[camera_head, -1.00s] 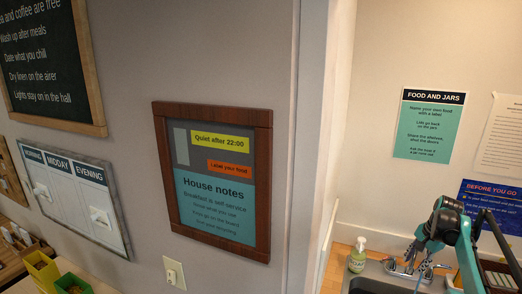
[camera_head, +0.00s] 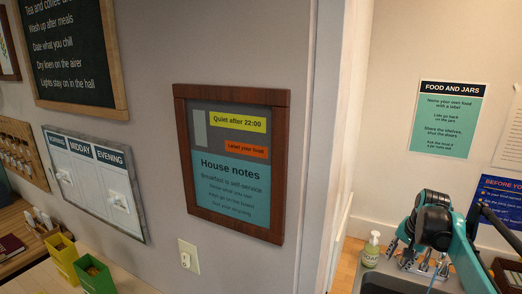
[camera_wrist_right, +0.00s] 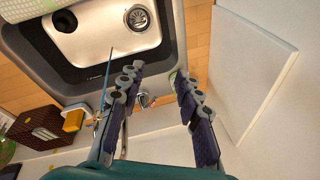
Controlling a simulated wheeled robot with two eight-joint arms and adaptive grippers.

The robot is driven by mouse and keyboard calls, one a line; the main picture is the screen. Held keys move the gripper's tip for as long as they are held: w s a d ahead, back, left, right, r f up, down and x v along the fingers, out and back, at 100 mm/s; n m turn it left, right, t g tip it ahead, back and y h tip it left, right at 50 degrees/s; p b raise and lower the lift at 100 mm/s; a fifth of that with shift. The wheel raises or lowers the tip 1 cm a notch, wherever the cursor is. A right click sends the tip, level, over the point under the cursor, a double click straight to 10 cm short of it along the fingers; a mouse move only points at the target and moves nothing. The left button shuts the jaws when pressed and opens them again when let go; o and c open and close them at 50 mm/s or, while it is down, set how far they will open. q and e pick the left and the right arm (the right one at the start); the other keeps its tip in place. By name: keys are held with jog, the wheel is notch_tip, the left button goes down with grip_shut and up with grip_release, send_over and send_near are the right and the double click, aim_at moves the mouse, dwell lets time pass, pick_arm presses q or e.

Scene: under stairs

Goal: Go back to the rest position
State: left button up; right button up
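My right gripper (camera_head: 412,264) shows at the lower right of the head view, on a black and teal arm, in front of the wall behind the sink. In the right wrist view my right gripper (camera_wrist_right: 158,72) has its two dark jointed fingers spread apart, with nothing between them. The grey sink (camera_wrist_right: 90,40) lies beyond the fingertips there. My left gripper is in neither view.
A green soap bottle (camera_head: 371,250) stands just left of the right gripper. A yellow sponge (camera_wrist_right: 74,120) and a brown basket (camera_wrist_right: 36,136) are near the sink. A framed house notes board (camera_head: 233,210) hangs on the wall.

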jog(key=s+a+f+n+t+b, duration=0.1)
jog(key=s+a+n+b, duration=0.1)
jog(key=s+a, duration=0.45)
jog(key=s+a+f+n+t+b, duration=0.1)
jog(key=s+a+n+b, duration=0.2)
jog(key=a, duration=0.6)
pick_arm(q)
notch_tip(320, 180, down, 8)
jog(key=b, duration=0.2)
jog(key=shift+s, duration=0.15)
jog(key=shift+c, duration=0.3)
pick_arm(e)
jog(key=s+a+f+n+t, duration=0.1)
jog(key=s+a+f+n, duration=0.2)
jog(key=s+a+f, duration=0.2)
jog(key=s+a+f+n+t, duration=0.1)
jog(key=s+a+f, duration=0.4)
jog(key=s, duration=0.5)
notch_tip(320, 180, down, 2)
jog(key=shift+s+a+f+n, duration=0.25)
jog(key=shift+a+n, duration=0.1)
jog(key=shift+n, duration=0.55)
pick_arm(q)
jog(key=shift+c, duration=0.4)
pick_arm(e)
jog(key=shift+d, duration=0.1)
